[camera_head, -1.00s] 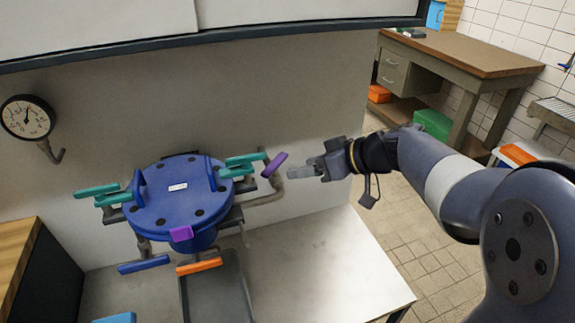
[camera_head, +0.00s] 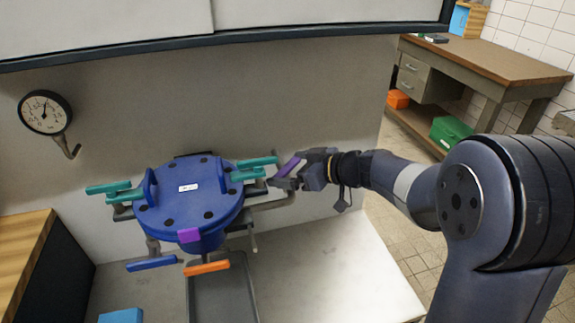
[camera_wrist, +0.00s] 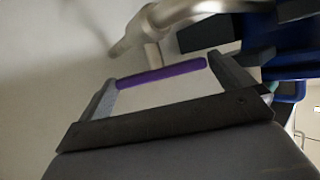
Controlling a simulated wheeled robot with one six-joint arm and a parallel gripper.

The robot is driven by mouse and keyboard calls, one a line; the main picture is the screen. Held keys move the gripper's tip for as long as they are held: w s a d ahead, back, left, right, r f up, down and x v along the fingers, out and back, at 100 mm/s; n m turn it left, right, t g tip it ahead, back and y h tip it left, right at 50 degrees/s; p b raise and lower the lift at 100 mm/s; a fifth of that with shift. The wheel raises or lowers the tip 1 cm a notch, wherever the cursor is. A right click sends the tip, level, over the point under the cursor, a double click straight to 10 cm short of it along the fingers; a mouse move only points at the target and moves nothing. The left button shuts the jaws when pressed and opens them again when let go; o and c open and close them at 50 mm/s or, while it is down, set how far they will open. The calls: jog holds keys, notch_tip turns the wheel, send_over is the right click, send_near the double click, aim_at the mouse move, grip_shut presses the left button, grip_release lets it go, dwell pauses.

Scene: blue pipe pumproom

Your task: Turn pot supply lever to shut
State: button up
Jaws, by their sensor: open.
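The blue pot (camera_head: 190,200) stands on the bench with a round bolted lid and several coloured levers around it. A purple lever (camera_head: 289,166) sits on the pipe at the pot's right; which lever is the pot supply lever is not labelled. My gripper (camera_head: 276,182) is open at this purple lever. In the wrist view the purple lever (camera_wrist: 162,75) lies between the two open fingers (camera_wrist: 165,88), across the gap near their tips. I cannot tell whether either finger touches it. Teal levers (camera_head: 255,168) are just left of my gripper.
A pressure gauge (camera_head: 45,112) is on the wall at left. Blue (camera_head: 151,264) and orange (camera_head: 207,267) levers and a purple tab (camera_head: 189,235) are at the pot's front. A grey tray (camera_head: 222,292) lies before it. The bench's right side (camera_head: 340,265) is clear.

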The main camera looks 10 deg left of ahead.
jog(key=shift+x, duration=0.75)
jog(key=shift+c, duration=0.4)
jog(key=c, duration=0.6)
